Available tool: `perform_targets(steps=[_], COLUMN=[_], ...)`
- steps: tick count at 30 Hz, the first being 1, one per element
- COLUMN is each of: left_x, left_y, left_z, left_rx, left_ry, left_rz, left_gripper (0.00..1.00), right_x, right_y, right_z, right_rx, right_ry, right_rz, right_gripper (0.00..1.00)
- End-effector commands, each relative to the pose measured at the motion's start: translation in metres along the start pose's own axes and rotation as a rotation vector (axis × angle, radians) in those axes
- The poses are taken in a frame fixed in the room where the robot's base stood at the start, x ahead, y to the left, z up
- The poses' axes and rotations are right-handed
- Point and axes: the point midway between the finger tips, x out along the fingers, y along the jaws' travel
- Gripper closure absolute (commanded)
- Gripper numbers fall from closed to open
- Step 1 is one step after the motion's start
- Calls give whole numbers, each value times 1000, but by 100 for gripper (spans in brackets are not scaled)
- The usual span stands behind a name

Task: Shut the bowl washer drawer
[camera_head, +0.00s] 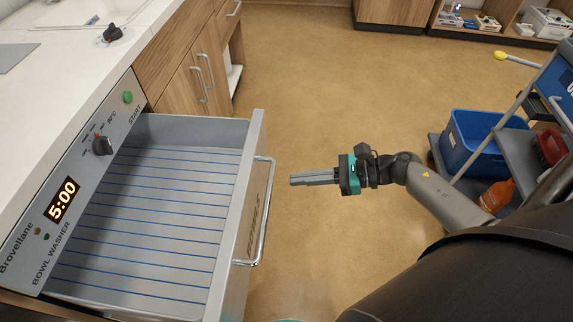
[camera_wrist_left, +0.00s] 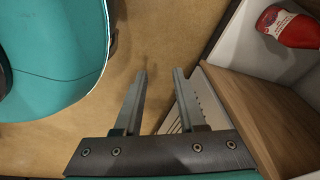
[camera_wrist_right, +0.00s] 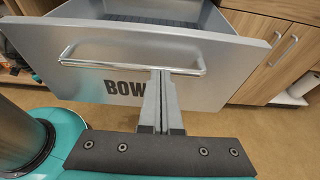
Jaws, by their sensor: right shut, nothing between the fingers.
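The bowl washer drawer (camera_head: 165,205) stands pulled out from the washer front panel (camera_head: 70,180), and its ribbed inside looks empty. Its grey front carries a bar handle (camera_head: 262,212) and lettering. My right gripper (camera_head: 292,180) is shut and empty, out in front of the drawer, a short gap to the right of the handle in the head view. In the right wrist view the fingers (camera_wrist_right: 160,75) point at the drawer front, overlapping the handle bar (camera_wrist_right: 130,65) in the picture. My left gripper (camera_wrist_left: 160,75) is open and empty; it is not in the head view.
A trolley with a blue bin (camera_head: 480,140) and an orange bottle (camera_head: 497,195) stands at the right. Wooden cabinets (camera_head: 185,85) lie beyond the drawer. In the left wrist view, a red bottle (camera_wrist_left: 288,25) sits beside a wooden surface. The floor (camera_head: 310,90) is clear.

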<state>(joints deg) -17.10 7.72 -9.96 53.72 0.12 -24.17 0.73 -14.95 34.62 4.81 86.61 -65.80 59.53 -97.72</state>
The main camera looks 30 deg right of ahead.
Motion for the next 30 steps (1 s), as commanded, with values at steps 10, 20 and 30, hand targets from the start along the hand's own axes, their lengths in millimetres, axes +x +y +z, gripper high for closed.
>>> perform_targets(steps=[10,20,30], left_x=[-3,-6,-6], left_y=[7,9,9], left_z=[-14,-21,-21], left_rx=[-2,-3,-2], left_ry=[2,3,3], left_rz=[8,11,10], left_gripper=[60,60,60], right_x=[64,85,86], right_y=[0,0,0], right_z=[0,0,0], right_rx=[5,6,7], right_ry=[-5,-1,-2], right_rz=[-3,-3,-3], right_gripper=[100,100,100])
